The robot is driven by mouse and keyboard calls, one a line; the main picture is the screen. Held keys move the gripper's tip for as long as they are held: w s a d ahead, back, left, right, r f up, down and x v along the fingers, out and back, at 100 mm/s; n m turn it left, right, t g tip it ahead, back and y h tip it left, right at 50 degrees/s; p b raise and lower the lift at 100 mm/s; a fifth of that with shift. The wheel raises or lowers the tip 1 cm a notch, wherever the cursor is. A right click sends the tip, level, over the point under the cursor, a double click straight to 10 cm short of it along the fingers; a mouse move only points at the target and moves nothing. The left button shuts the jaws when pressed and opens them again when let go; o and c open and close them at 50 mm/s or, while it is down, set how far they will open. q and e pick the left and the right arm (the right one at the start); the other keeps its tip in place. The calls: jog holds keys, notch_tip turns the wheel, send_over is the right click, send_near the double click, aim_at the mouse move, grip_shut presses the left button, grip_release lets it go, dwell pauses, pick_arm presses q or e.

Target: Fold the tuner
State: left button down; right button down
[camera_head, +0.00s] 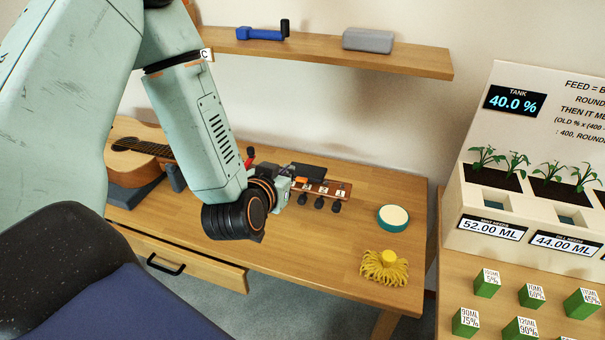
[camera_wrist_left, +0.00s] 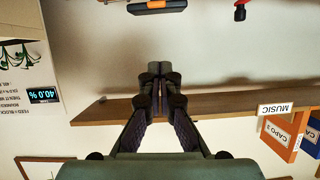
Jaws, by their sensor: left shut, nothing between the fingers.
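The guitar (camera_head: 132,160) lies on the wooden bench, its body at the left and its headstock (camera_head: 328,187) with numbered pegs at the right. A dark flat piece with orange beside it, apparently the tuner (camera_head: 308,170), sits at the headstock. In the left wrist view a dark and orange device (camera_wrist_left: 157,5), likely the same tuner, is cut off by the top edge. My left gripper (camera_head: 285,186) is beside the headstock, its fingers mostly hidden. In the wrist view its fingertips (camera_wrist_left: 160,76) are together and empty, apart from the device. My right gripper is not in view.
A teal-rimmed round tin (camera_head: 394,218) and a yellow stringy bundle (camera_head: 385,267) lie on the bench's right side. The wall shelf (camera_head: 330,50) holds a blue tool (camera_head: 262,34) and a grey case (camera_head: 368,40). A planter stand is at right. The front middle of the bench is clear.

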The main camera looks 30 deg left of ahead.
pick_arm(q)
send_over(298, 177)
jog(key=s+d, duration=0.2)
notch_tip(298, 177, down, 4)
notch_tip(298, 177, down, 2)
jog(key=shift+s+a+f+n+b, duration=0.15)
jog(key=shift+n+b, duration=0.15)
jog(key=shift+b, duration=0.35)
jog(key=shift+f, duration=0.75)
jog(key=shift+s, duration=0.1)
jog(key=shift+s+f+b, duration=0.2)
jog(key=shift+f+b, duration=0.4)
jog(key=shift+f, duration=0.65)
jog(key=shift+s+r, duration=0.15)
